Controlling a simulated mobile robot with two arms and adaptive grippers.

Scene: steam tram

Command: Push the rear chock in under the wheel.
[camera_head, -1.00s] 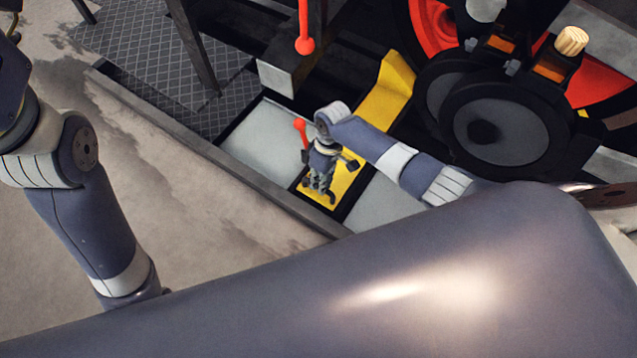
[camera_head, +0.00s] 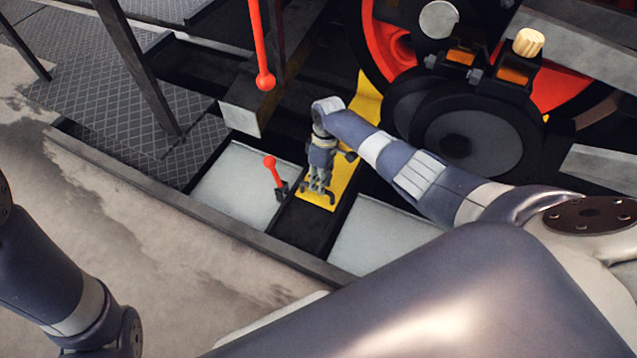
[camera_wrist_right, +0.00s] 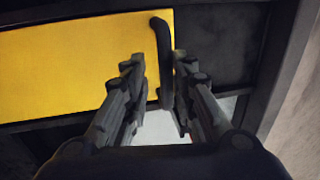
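The rear chock is a long yellow wedge (camera_head: 368,97) lying in a dark channel below the wheel (camera_head: 380,50) in the head view. Its raised end is toward the wheel, partly hidden by my right arm. Its flat end shows in the right wrist view (camera_wrist_right: 70,65), with a black bar handle (camera_wrist_right: 161,45) at its edge. My right gripper (camera_head: 318,192) points down over this flat end. In the wrist view, the right gripper's fingers (camera_wrist_right: 160,68) stand apart with the handle between them, closer to the right finger. My left gripper is out of view.
A red-knobbed lever (camera_head: 268,163) stands just left of the channel, close to my right gripper. Pale panels (camera_head: 240,187) flank the channel, and a raised metal edge (camera_head: 190,220) runs along the front.

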